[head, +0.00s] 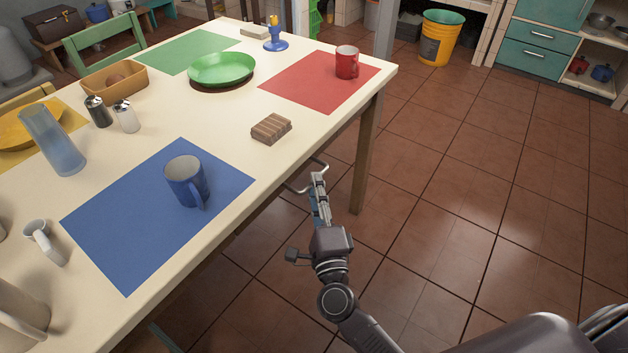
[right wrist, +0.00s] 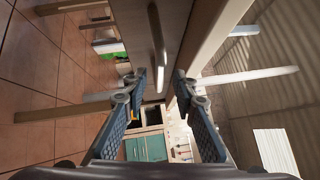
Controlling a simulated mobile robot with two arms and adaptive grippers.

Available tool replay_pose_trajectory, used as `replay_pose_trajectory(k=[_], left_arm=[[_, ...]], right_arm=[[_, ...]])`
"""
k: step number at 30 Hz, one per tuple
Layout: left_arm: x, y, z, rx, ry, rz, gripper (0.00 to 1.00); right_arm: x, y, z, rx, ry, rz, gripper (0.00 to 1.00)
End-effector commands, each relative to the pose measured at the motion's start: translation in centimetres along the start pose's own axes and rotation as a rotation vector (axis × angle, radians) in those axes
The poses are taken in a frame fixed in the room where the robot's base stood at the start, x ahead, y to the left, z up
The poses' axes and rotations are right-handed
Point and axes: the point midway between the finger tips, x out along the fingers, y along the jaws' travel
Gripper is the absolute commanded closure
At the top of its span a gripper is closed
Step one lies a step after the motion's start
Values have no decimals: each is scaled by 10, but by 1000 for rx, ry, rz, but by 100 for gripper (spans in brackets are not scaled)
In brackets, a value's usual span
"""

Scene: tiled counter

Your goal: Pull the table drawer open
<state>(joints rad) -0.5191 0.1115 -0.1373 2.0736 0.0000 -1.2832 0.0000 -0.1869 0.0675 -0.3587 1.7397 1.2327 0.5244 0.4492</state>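The cream table (head: 150,245) runs along the left of the head view. The drawer's metal handle (head: 302,188) sticks out below its right edge; the drawer front is hidden under the tabletop there. In the right wrist view the handle (right wrist: 157,35) is a pale bar on a brown drawer front (right wrist: 132,25). My right gripper (head: 318,179) is at the handle. In the wrist view its two fingers (right wrist: 160,80) stand apart, with the handle just beyond and between the tips. I cannot tell whether they touch it. My left gripper is not in view.
A blue mug (head: 185,182) stands on a blue mat, and a brown ridged block (head: 271,128) lies near the table edge. A red mug (head: 346,62) stands farther back. A table leg (head: 366,150) stands beyond the gripper. The tiled floor (head: 470,190) at right is clear.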

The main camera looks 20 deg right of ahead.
Motion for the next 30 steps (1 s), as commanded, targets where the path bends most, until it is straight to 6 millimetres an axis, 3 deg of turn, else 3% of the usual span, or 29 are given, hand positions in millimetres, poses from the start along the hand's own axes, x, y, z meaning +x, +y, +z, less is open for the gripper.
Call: replay_pose_trajectory(k=[6,15,22,30], left_arm=[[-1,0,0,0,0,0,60],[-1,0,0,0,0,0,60],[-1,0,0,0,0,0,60],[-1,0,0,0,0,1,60]], right_arm=[[23,1,0,-2,0,1,74],[26,1,0,-2,0,1,74],[25,1,0,-2,0,1,98],[25,1,0,-2,0,2,100]])
